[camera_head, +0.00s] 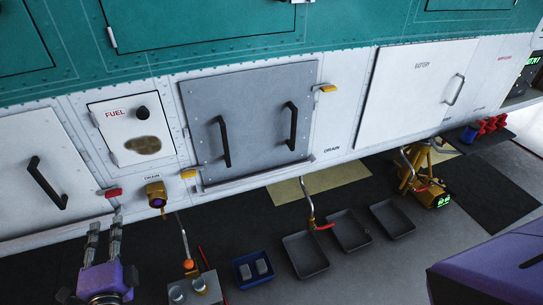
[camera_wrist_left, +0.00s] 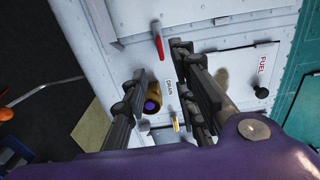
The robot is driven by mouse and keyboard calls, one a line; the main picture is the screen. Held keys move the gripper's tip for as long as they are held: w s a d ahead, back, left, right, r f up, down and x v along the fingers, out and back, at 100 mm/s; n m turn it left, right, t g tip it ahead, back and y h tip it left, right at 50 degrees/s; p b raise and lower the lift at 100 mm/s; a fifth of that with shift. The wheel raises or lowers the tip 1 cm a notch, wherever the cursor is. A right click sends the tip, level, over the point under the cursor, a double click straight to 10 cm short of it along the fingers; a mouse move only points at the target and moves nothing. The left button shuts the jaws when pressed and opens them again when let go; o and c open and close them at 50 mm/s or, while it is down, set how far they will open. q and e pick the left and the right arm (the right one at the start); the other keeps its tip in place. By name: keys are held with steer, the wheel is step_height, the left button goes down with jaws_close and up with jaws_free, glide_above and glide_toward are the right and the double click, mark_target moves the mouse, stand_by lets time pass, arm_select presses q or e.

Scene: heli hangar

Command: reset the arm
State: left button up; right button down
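My left gripper (camera_head: 104,228) is in the lower left of the head view, its two fingers pointing up toward the aircraft's lower edge. In the left wrist view my left gripper (camera_wrist_left: 160,68) has its fingers spread apart, with nothing held between them. A brass drain fitting (camera_head: 155,193) is to the right of the fingers in the head view; in the wrist view the fitting (camera_wrist_left: 152,105) shows between and beyond the fingers. My right gripper is not in view.
A red latch (camera_head: 113,192) and a yellow latch (camera_head: 188,174) are close to the left gripper. The FUEL panel (camera_head: 120,124) is above. A blue bin (camera_head: 246,284), grey trays (camera_head: 305,265) and a yellow device (camera_head: 425,178) stand on the floor.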

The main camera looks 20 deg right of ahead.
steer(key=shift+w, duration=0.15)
